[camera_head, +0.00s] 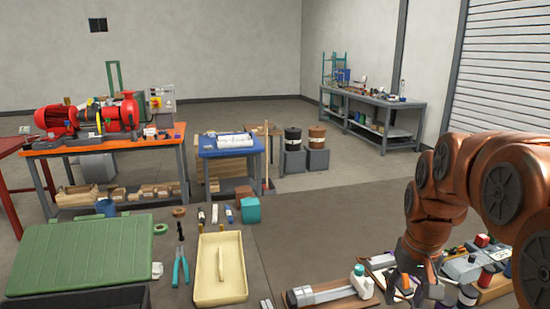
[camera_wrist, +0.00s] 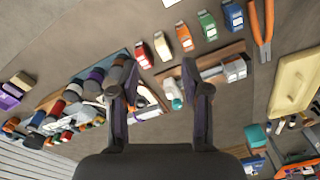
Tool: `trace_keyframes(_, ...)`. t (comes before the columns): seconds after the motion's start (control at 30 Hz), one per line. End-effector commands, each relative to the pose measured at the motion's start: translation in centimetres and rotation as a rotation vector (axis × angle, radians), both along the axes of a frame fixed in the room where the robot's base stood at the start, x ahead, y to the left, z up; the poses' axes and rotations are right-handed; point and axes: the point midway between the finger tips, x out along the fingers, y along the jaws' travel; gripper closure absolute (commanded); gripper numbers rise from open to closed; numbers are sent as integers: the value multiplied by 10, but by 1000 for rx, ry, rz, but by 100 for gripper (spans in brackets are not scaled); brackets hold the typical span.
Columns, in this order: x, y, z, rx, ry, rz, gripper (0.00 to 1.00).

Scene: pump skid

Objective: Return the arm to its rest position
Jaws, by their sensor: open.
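My arm, copper-coloured, reaches in from the right edge of the head view and bends down over the right part of the bench. My gripper (camera_head: 412,286) hangs at its lower end, above the bench items, partly hidden by the arm. In the wrist view my gripper (camera_wrist: 157,78) has its two dark fingers spread apart with nothing held between them. Small bench items show beyond and between the fingers. I cannot tell the exact height of the fingertips above them.
A cream tray (camera_head: 221,270), teal-handled pliers (camera_head: 181,266) and a green case lid (camera_head: 85,252) lie on the bench to the left. A silver cylinder on a wooden block (camera_head: 330,291) lies left of my gripper. Several small parts crowd the right. The middle back of the bench is clear.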

Motion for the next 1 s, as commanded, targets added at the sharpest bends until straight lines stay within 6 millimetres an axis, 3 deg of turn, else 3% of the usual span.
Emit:
trace_keyframes(0.3, -102, 49, -17, 3, 85, 83, 53)
trace_keyframes(0.6, -195, 71, -43, -3, 162, 148, 53)
trace_keyframes(0.8, -227, 75, -54, -6, 192, 168, 53)
trace_keyframes(1.0, -233, 76, -56, -7, 195, 172, 53)
